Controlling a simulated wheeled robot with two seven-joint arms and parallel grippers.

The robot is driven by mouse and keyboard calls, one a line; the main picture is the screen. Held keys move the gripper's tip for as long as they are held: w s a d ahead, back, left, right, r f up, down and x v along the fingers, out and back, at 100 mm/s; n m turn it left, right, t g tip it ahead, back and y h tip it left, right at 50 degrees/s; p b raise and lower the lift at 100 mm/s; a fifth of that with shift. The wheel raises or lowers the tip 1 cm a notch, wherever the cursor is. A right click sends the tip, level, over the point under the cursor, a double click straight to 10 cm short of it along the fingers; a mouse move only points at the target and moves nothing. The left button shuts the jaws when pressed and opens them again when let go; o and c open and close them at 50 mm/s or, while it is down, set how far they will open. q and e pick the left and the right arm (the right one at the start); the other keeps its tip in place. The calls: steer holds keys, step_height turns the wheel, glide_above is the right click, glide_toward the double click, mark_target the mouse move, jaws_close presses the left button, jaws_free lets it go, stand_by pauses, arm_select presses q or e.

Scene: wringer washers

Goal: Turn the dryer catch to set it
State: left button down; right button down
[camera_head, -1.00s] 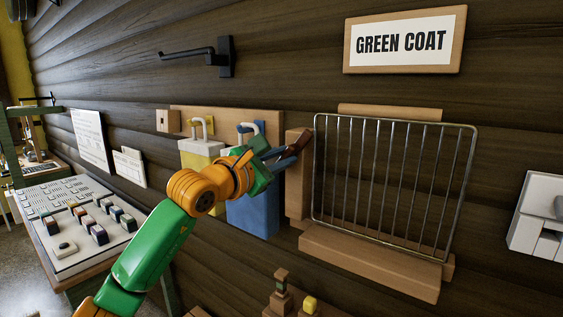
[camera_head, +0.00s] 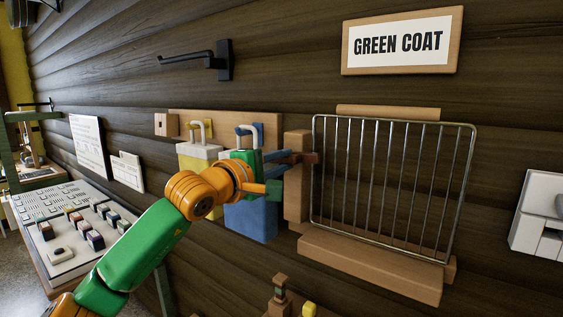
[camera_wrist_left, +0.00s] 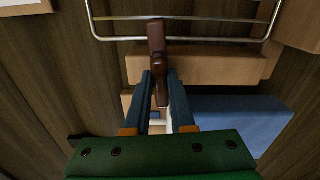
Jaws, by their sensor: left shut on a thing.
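The dryer catch (camera_head: 311,158) is a small dark red-brown bar on the wooden post at the left edge of the wire dryer rack (camera_head: 390,182). It lies roughly level, its outer end reaching the rack's left rail. My left gripper (camera_head: 292,159) is shut on the catch, coming in from the left. In the left wrist view the catch (camera_wrist_left: 157,42) sits between the two blue-grey fingers (camera_wrist_left: 162,88), and its far end overlaps the rack's wire (camera_wrist_left: 205,38). The fingers partly hide the near part of the catch. My right gripper is not in view.
A yellow bag (camera_head: 196,160) and a blue bag (camera_head: 254,220) hang left of the rack, close to my gripper. A black wall hook (camera_head: 200,57) is above. A wooden ledge (camera_head: 370,266) runs under the rack. A button panel (camera_head: 75,235) stands at the left.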

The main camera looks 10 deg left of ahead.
arm_select(q)
steer(key=shift+m, duration=0.5)
steer(key=c, duration=0.8)
jaws_free()
steer(key=shift+o, duration=0.2)
steer(key=shift+f, duration=0.1)
steer(key=b+v, duration=0.4)
steer(key=v, duration=0.3)
steer(key=shift+b, duration=0.35)
